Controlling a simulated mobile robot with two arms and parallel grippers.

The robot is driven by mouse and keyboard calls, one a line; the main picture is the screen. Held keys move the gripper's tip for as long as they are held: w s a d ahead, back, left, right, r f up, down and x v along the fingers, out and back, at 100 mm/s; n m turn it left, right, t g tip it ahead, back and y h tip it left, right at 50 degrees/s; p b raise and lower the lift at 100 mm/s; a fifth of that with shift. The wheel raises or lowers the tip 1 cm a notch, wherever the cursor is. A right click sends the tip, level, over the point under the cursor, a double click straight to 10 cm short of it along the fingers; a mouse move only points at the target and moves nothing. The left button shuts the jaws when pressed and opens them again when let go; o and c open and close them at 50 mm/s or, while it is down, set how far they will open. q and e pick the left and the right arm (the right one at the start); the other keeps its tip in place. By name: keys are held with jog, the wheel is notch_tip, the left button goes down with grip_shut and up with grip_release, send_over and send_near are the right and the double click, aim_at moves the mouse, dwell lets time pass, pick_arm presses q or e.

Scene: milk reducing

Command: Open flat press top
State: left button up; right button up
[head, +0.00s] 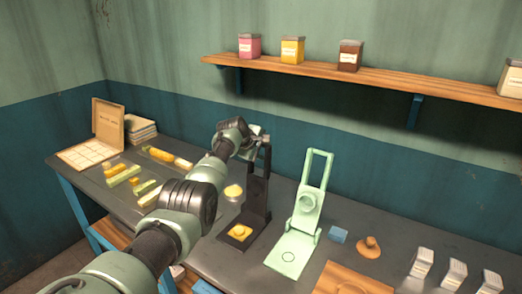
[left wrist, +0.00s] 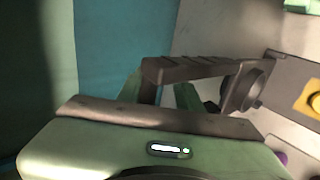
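The black press (head: 259,190) stands on the table with its top raised upright from its base. A yellow piece (head: 239,232) lies on the base, and part of it shows at the right edge of the left wrist view (left wrist: 315,102). My left gripper (head: 260,139) is at the handle at the upper end of the raised top. In the left wrist view its green fingers (left wrist: 160,92) stand apart, with part of the dark handle (left wrist: 195,68) between them and a gap on one side. Exact contact is unclear. My right gripper is in neither view.
A light green press (head: 303,220), also with its top up, stands just right of the black one. A blue block (head: 338,235), a brown knobbed piece (head: 369,247) and several small white boxes are further right. A wooden shelf (head: 380,85) with jars runs along the wall above.

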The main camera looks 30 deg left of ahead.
pick_arm(q)
jog(key=v, duration=0.7)
jog(key=shift+s+r+b, duration=0.15)
jog(key=shift+s+b, duration=0.15)
jog(key=shift+b, duration=0.05)
